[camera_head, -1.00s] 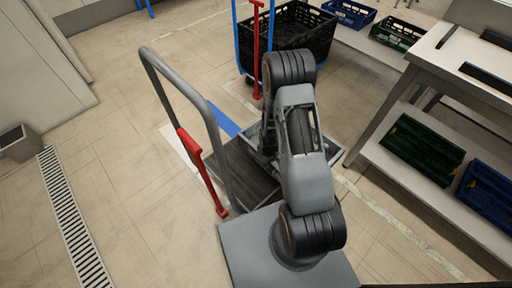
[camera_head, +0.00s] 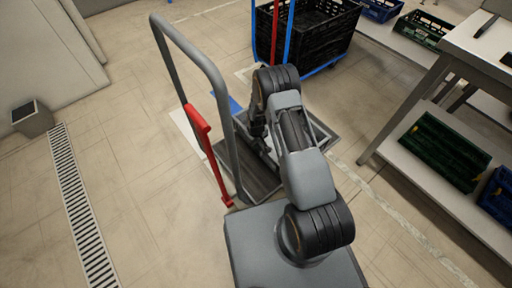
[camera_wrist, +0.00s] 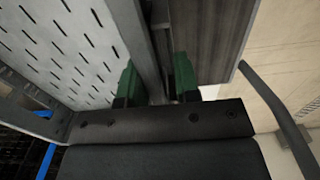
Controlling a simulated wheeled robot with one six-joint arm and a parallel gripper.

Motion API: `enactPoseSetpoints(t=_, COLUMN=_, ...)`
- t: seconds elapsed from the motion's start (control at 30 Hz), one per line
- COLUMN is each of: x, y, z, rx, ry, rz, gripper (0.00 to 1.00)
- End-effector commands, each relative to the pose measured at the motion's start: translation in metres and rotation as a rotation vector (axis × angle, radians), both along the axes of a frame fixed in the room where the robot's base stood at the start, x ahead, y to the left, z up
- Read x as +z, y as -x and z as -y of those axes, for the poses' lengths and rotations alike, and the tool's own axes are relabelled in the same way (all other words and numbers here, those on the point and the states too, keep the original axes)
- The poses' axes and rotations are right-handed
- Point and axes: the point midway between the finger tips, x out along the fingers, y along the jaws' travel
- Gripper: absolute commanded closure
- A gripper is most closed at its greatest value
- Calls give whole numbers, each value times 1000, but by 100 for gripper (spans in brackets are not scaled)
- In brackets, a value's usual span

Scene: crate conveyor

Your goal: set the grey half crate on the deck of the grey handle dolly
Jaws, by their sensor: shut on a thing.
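The grey handle dolly stands in front of me, with its dark wood-look deck (camera_head: 258,180) partly hidden by my arm and its tall grey bar handle (camera_head: 222,95) at the left. The grey half crate (camera_head: 322,136) shows as a grey rim beside and behind my arm, at the deck's far right part. My gripper (camera_wrist: 158,78) is shut on a wall of the crate, with a green pad on either side of it. The crate's slotted floor (camera_wrist: 62,45) fills the left of the wrist view, and the deck (camera_wrist: 212,35) shows to the right. Contact between crate and deck cannot be told.
A blue-framed cart with a black crate (camera_head: 310,30) stands behind. A workbench (camera_head: 470,50) with a lower shelf holding green (camera_head: 440,150) and blue crates is at the right.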

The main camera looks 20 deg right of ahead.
Motion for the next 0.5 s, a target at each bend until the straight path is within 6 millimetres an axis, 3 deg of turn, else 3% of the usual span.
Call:
enactPoseSetpoints(t=0.3, x=-32, y=-5, z=-2, rx=1, ry=0, rz=3, gripper=100)
enactPoseSetpoints(t=0.5, x=-35, y=-6, z=-2, rx=1, ry=-1, rz=4, gripper=100)
